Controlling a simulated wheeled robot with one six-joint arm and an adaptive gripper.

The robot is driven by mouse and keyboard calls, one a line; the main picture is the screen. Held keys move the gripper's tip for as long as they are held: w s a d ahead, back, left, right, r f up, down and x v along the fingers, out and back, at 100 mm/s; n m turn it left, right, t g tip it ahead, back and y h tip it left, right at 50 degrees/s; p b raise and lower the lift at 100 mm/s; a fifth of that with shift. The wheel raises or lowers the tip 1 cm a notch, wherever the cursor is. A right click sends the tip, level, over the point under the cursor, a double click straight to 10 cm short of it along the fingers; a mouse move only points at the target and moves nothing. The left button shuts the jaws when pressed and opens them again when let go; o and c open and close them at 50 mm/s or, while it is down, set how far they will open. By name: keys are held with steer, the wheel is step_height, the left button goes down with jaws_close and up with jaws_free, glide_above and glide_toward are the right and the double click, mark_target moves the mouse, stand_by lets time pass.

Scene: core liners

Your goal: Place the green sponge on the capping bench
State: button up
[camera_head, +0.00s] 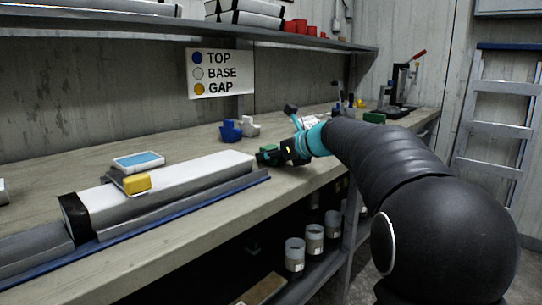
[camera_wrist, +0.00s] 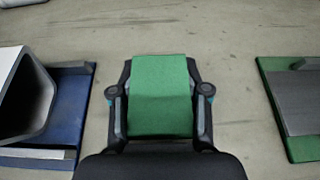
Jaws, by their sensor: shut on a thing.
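The green sponge (camera_wrist: 160,95) is a flat block between the two fingers of my gripper (camera_wrist: 160,92) in the wrist view. My gripper is shut on it, with one finger along each side. In the head view my gripper (camera_head: 270,157) is low over the capping bench (camera_head: 205,213), right of the long white core liner, and a bit of the green sponge (camera_head: 268,149) shows there. The bench top (camera_wrist: 232,100) is bare around the gripper in the wrist view. I cannot tell whether the sponge touches the bench.
A white liner (camera_head: 190,175) on a blue-edged tray lies left of my gripper, bearing a yellow block (camera_head: 137,183) and a blue-topped box (camera_head: 138,161). Blue and white pieces (camera_head: 231,131) stand behind. A green-based tray (camera_wrist: 290,105) is to the right. A shelf (camera_head: 190,44) overhangs the bench.

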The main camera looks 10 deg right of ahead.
steer(key=shift+f, duration=0.2)
steer(key=o, duration=0.8)
steer(key=shift+r, duration=0.1)
steer(key=shift+r, duration=0.15)
steer(key=v, duration=1.2)
